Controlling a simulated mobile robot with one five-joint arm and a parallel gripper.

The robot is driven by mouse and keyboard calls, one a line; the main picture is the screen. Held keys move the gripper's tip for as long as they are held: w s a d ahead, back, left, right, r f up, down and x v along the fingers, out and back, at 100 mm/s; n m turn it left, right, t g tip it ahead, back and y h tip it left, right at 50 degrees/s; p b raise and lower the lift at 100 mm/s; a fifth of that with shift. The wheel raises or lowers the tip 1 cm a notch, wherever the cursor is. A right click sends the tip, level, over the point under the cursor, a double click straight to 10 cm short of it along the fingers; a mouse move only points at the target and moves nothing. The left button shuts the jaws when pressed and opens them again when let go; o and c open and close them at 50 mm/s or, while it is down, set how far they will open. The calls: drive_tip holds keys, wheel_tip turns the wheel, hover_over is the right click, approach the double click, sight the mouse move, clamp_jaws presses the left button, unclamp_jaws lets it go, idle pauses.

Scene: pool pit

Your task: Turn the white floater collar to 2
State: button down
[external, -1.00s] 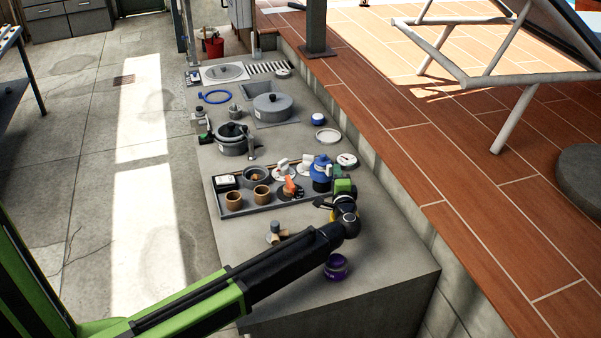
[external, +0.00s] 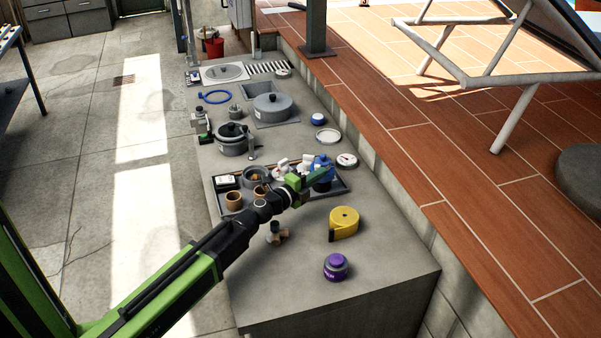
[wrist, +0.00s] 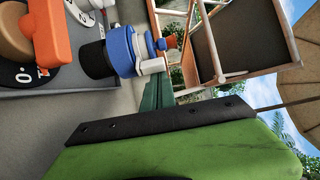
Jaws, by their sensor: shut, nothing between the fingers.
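A blue and black fitting (external: 322,168) stands at the right end of the tray; in the wrist view its blue body (wrist: 119,50), black base and a white part at its side show large. White-handled valve pieces (external: 281,165) stand left of it.
The long dark tray (external: 345,184) also holds brown cups (external: 233,199) and an orange knob (wrist: 52,35) on a dial. A yellow tape roll (external: 344,219), a purple jar (external: 336,267) and a pipe tee (external: 276,232) stand in front.

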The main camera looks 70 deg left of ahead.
drive_tip(key=shift+s+a, duration=0.75)
drive_tip(key=shift+s, duration=0.15)
drive_tip(key=shift+s, duration=0.15)
